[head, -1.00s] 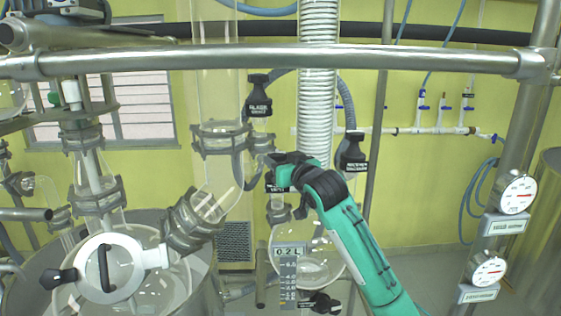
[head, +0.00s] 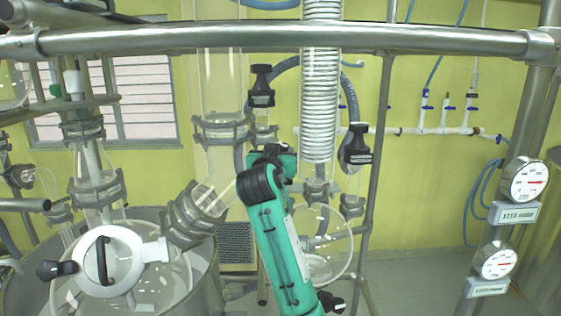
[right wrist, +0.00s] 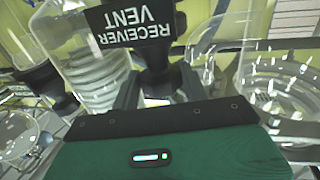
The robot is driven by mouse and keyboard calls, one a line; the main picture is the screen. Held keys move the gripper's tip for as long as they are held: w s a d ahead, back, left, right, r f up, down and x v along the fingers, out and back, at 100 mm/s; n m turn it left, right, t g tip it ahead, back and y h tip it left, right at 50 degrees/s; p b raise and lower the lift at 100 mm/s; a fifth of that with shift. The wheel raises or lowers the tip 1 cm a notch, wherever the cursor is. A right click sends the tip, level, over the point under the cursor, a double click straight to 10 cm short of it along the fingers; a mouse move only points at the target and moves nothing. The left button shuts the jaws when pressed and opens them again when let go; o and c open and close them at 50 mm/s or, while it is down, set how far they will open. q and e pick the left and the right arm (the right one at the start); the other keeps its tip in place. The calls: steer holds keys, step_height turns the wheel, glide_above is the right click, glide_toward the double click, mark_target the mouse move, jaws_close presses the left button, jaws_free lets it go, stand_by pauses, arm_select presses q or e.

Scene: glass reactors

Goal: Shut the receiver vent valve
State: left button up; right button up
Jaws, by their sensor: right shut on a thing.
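The receiver vent valve (right wrist: 135,22) shows in the right wrist view as a black body with a label reading RECEIVER VENT, upside down there. Its dark stem runs down between the fingers of my right gripper (right wrist: 156,88), which is shut on it. In the head view my right arm comes up from the bottom and hides the fingers and the gripped part. I cannot tell there how the valve's handle is turned. My left gripper is not in view.
Two black labelled fittings stand nearby, one upper left (head: 261,86) and one right (head: 356,148). A white coil (head: 320,90) hangs between them. A round glass flask (head: 330,250) is behind my arm. A steel rail (head: 440,40) crosses above. Gauges (head: 528,180) stand at the right.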

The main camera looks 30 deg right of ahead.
steer(key=m+g+h+b, duration=0.3)
steer(key=g, duration=0.1)
steer(key=shift+w+a+f+b, duration=0.2)
steer(key=shift+w+b, duration=0.05)
steer(key=shift+b, duration=0.1)
steer(key=shift+w+r+m+g+h+b, duration=0.1)
steer(key=shift+m+g+h+b, duration=0.35)
steer(key=shift+m+g+b, duration=0.5)
steer(key=shift+w+r+m+g+h+b, duration=0.1)
steer(key=shift+m+g+h+b, duration=0.45)
steer(key=shift+g, duration=0.7)
steer(key=o, duration=0.7)
steer(key=shift+s+a+f, duration=0.1)
steer(key=shift+a+f, duration=0.05)
steer(key=shift+a, duration=0.3)
steer(key=b+v, duration=0.5)
steer(key=v, duration=0.8)
steer(key=shift+r+b, duration=0.25)
steer(key=shift+b, duration=0.15)
steer(key=shift+d, duration=0.1)
